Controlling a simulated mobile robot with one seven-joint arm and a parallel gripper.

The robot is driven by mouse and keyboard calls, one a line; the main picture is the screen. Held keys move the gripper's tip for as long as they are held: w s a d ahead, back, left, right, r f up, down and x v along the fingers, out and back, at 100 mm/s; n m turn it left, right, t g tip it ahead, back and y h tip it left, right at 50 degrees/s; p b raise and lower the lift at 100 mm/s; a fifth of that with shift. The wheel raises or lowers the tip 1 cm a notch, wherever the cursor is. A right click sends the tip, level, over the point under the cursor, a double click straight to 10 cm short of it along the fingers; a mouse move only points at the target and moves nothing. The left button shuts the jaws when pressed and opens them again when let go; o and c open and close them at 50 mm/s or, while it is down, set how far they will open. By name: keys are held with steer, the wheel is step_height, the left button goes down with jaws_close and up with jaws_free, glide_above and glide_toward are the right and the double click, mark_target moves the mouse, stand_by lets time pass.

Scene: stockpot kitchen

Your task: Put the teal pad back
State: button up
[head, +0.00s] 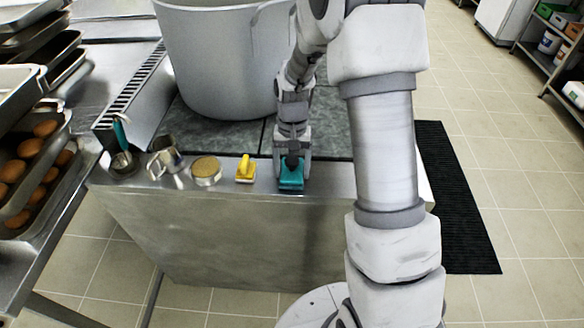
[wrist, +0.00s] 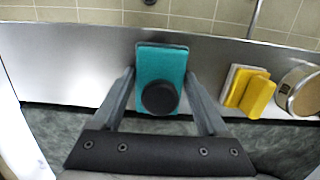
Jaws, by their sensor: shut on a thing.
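The teal pad (head: 291,176) is a small block at the front edge of the steel counter, right of a yellow-handled pad. In the wrist view the teal pad (wrist: 161,66) has a round black knob (wrist: 159,98) on top. My gripper (head: 290,163) is over the pad from above, and in the wrist view its two fingers (wrist: 158,92) stand on either side of it, shut on it. The pad appears at the counter surface; I cannot tell whether it rests on it or is held just above.
Left of the pad along the ledge are a yellow-handled pad (head: 245,171), a round tin (head: 206,170), a metal cup (head: 165,160) and a teal-handled tool (head: 121,135). A large stockpot (head: 215,60) stands behind. The ledge right of the pad is clear.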

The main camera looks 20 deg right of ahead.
steer(key=shift+f, duration=0.2)
steer(key=o, duration=1.5)
steer(key=shift+r, duration=0.1)
steer(key=shift+r, duration=0.1)
